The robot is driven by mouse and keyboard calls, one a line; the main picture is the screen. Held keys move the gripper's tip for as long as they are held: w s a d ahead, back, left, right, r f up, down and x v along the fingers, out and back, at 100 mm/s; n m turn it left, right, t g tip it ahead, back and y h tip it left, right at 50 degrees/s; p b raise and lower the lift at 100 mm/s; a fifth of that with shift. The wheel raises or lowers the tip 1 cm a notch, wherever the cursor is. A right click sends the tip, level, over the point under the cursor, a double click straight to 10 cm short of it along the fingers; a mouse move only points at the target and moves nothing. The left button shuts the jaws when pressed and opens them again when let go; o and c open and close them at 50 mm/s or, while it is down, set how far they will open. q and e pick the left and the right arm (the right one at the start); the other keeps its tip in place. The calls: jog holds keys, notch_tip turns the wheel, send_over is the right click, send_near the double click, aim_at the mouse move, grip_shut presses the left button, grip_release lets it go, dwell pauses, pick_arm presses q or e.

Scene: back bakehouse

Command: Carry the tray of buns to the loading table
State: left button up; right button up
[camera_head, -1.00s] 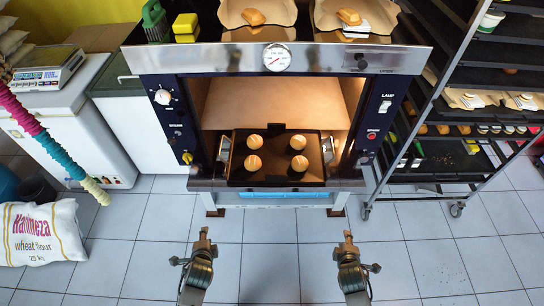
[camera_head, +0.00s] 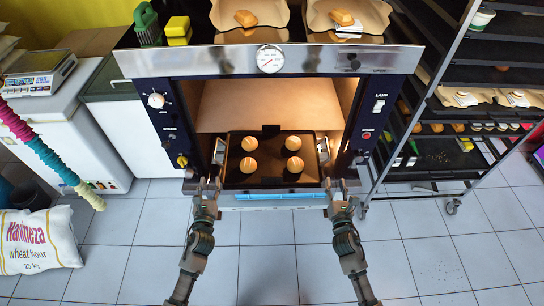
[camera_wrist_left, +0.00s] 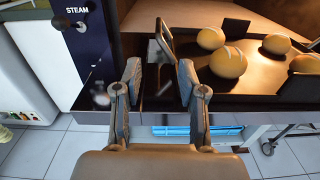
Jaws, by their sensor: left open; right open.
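The dark tray (camera_head: 271,160) rests in the mouth of the open oven, with several round golden buns (camera_head: 293,143) on it. It has a handle at each side; the left handle (camera_wrist_left: 164,40) shows in the left wrist view. My left gripper (camera_head: 208,184) is open at the tray's left front corner. In the left wrist view its spread fingers (camera_wrist_left: 159,82) are just short of the left handle, with nothing between them. My right gripper (camera_head: 336,186) is open near the tray's right front corner; its contact with the handle cannot be told. I see no loading table.
The oven (camera_head: 268,62) surrounds the tray on both sides and above. A wheeled rack (camera_head: 440,170) with loaded shelves stands to the right. A white cabinet (camera_head: 80,140) with a scale (camera_head: 37,73) and a flour sack (camera_head: 38,241) are at left. The tiled floor in front is clear.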

aim_at(217, 140)
pick_arm(q)
jog(key=w, duration=1.6)
jog(key=shift+w+a, duration=0.2)
jog(key=shift+w, duration=0.2)
pick_arm(e)
jog(key=w, duration=1.6)
jog(key=shift+w+a, duration=0.25)
jog(key=shift+w, duration=0.15)
pick_arm(q)
jog(key=shift+f, duration=0.1)
grip_shut()
pick_arm(e)
grip_shut()
